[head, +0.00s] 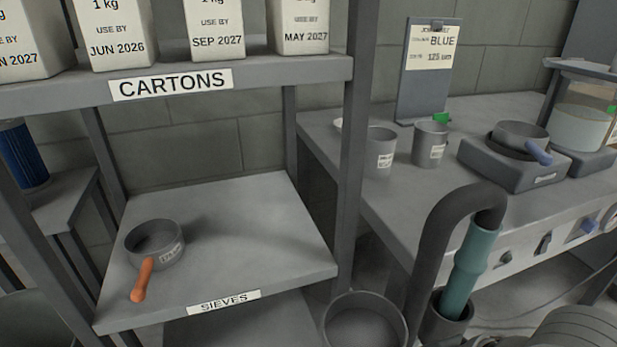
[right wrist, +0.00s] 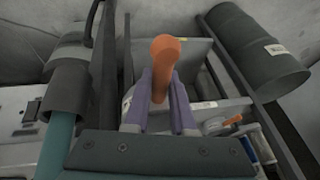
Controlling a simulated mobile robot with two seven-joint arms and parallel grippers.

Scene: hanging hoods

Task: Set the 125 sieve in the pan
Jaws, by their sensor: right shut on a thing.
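A grey round sieve (head: 158,246) with an orange handle stands on the shelf marked SIEVES; its label is too small to read surely. No gripper is at it. A grey round vessel with a blue handle (head: 521,136) sits over a dark round base on a grey block on the bench; I cannot tell which part is the pan. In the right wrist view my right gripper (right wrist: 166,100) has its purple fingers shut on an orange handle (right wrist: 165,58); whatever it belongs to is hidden. Neither gripper shows in the head view.
The shelf (head: 262,235) is clear right of the sieve. Two grey cups (head: 381,155) (head: 430,147) and a board reading BLUE and 125 (head: 430,75) stand on the bench. A dark bent hose (head: 437,235) with a teal tube rises before the bench. A round bin (head: 365,325) stands below.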

